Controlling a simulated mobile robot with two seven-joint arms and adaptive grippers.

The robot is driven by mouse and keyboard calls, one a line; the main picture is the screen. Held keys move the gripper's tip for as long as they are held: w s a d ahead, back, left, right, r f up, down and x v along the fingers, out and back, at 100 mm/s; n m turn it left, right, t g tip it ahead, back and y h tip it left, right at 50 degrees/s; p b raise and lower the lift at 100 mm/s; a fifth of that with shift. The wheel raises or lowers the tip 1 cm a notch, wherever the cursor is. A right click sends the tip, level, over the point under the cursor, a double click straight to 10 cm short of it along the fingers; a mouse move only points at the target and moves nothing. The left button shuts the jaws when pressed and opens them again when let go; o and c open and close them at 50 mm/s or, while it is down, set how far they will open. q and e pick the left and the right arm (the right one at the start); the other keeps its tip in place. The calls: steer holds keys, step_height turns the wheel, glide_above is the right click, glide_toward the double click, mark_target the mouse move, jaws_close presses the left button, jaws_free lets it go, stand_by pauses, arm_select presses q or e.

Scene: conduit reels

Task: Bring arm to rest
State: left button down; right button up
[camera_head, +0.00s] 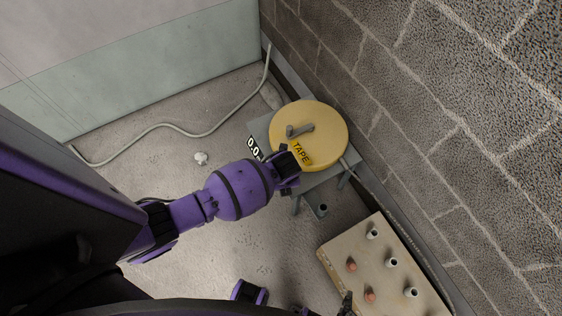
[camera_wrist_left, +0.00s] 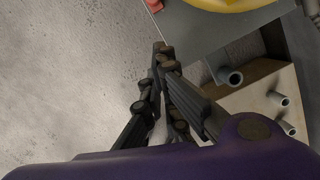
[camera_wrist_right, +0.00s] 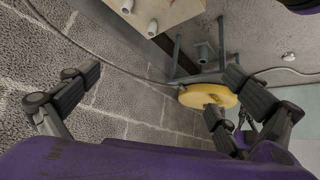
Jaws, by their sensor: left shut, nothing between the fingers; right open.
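My left arm reaches in from the left in the head view, and its gripper (camera_head: 288,168) is beside the front edge of the yellow reel marked TAPE (camera_head: 325,130). In the left wrist view the left gripper's fingertips (camera_wrist_left: 163,50) are together with nothing between them, near the edge of a grey stand (camera_wrist_left: 195,30). My right gripper (camera_wrist_right: 152,78) is open and empty in the right wrist view, its fingers spread wide. In the head view only a small part of it shows at the bottom edge. The yellow reel also shows beyond it in the right wrist view (camera_wrist_right: 208,95).
The reel has a grey crank (camera_head: 300,130) and sits on a grey stand (camera_head: 262,128) with a 0.0 display. A beige box (camera_head: 335,252) with several pipe stubs stands at the lower right, against the block wall (camera_head: 455,130). A cable (camera_head: 185,133) lies on the floor.

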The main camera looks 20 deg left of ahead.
steer(key=shift+w, duration=0.1)
arm_select(q)
steer(key=w+d+r+n+t+h+p, duration=0.1)
steer(key=w+d+r+n+t+h, duration=0.25)
steer(key=d+r+n, duration=0.55)
steer(key=s+a+r+n+t+h+p, duration=0.1)
steer(key=s+a+r+n+t+p, duration=0.2)
steer(key=n, duration=0.6)
steer(key=s+a+r+n+p, duration=0.1)
steer(key=s+a+r+n, duration=0.1)
steer(key=s, duration=0.6)
steer(key=s+a+r+n+y+p, duration=0.1)
steer(key=s+a+r+n+p, duration=0.1)
steer(key=s, duration=0.5)
steer(key=s+a+r+n+y+p, duration=0.1)
steer(key=s+a+r+n+p, duration=0.1)
steer(key=s+a+n, duration=0.3)
steer(key=s+r+n, duration=0.1)
steer(key=s, duration=0.2)
steer(key=shift+s+a+r+n, duration=0.3)
steer(key=shift+s+r, duration=0.05)
steer(key=shift+r, duration=0.05)
arm_select(e)
steer(key=w+r+t, duration=0.1)
steer(key=w+r, duration=0.2)
steer(key=r, duration=0.6)
steer(key=shift+w+a+r, duration=0.15)
steer(key=shift+a+r, duration=0.2)
steer(key=shift+a, duration=0.1)
